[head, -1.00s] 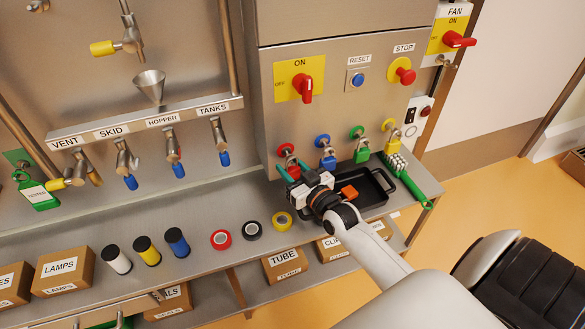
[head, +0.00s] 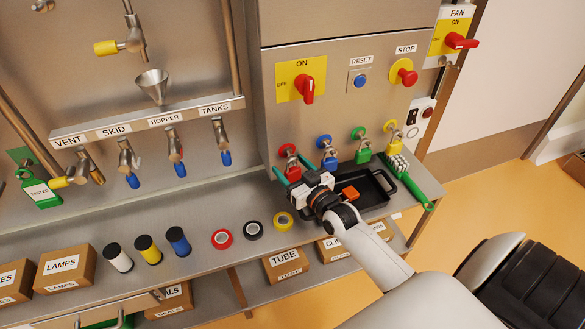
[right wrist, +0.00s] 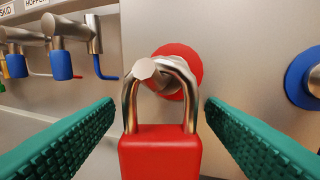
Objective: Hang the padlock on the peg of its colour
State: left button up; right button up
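The red padlock (right wrist: 160,150) hangs upright with its shackle around the metal peg (right wrist: 145,69) on the red disc (right wrist: 186,60). In the head view the red padlock (head: 293,172) shows below the red disc (head: 287,150). My right gripper (head: 294,174) is open, its teal fingers apart on either side of the padlock. In the right wrist view gaps show between both fingers and the padlock. Blue (head: 329,160), green (head: 363,154) and yellow (head: 391,147) padlocks hang at pegs of matching colours to the right. My left gripper is not in view.
Valves (head: 175,145) line the panel.

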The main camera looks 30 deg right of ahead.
jog(key=shift+s, duration=0.2)
jog(key=s+p, duration=0.1)
jog(key=s, duration=1.1)
jog(key=s+a+f+g, duration=0.2)
jog(key=s+f+g, duration=0.15)
jog(key=f, duration=0.85)
jog(key=s+a+f+g, duration=0.2)
jog(key=f+g, duration=0.2)
jog(key=f, duration=0.7)
jog(key=s+a+f+n+g, duration=0.1)
jog(key=s+a+f+g, duration=0.3)
jog(key=s+f, duration=0.4)
jog(key=s+a+f+n+g, duration=0.1)
jog(key=s+a+f+g, duration=0.3)
jog(key=s+f, duration=0.45)
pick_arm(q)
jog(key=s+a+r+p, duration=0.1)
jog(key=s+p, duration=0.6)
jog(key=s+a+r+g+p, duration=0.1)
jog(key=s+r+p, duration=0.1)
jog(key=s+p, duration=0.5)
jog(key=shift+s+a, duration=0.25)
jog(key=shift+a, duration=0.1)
pick_arm(e)
jog(key=s+d+r+g, duration=0.1)
jog(key=s+d+r, duration=0.2)
jog(key=s, duration=0.9)
notch_tip(320, 180, up, 3)
jog(key=shift+f, duration=0.2)
